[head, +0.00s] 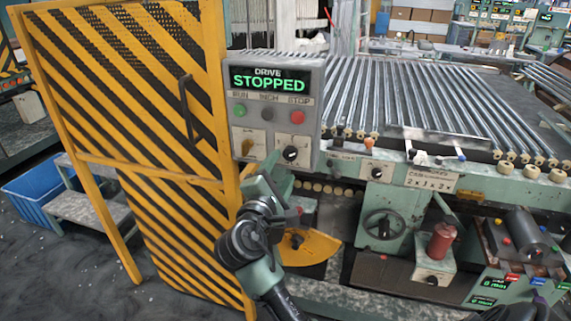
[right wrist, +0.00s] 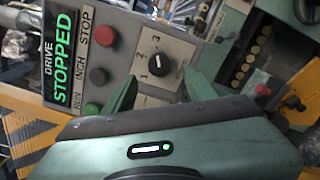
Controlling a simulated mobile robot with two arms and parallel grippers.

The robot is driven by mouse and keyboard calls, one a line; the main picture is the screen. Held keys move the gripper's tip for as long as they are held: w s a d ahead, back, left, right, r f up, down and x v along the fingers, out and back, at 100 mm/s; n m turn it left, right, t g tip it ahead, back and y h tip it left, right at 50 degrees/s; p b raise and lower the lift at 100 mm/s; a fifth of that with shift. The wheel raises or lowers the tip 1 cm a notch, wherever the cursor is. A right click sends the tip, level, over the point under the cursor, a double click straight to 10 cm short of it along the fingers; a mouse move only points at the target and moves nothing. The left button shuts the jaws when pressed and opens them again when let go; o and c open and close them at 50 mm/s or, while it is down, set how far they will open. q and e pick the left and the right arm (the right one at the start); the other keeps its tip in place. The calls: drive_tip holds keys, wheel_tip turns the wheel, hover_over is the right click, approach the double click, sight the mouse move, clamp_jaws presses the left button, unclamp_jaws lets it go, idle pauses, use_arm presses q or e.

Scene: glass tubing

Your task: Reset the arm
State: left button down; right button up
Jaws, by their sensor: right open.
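My right arm reaches up from the bottom of the head view. Its gripper (head: 272,183) is just below the control box (head: 321,101). In the right wrist view the gripper (right wrist: 162,82) is open, with two green fingers apart and nothing between them. The numbered dial plate and its black knob (right wrist: 155,65) show beyond the fingertips; the knob also shows in the head view (head: 290,154). I cannot tell the exact gap to the box. The display (head: 268,80) reads DRIVE STOPPED. My left gripper is out of view.
The box has a green RUN button (head: 239,111), a dark INCH button (head: 267,115) and a red STOP button (head: 297,118). A striped yellow-black guard door (head: 150,130) stands at left. Glass tubes (head: 430,95) lie on the line at right. A handwheel (head: 383,224) sits below.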

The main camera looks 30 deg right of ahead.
drive_tip(key=shift+v, duration=0.9)
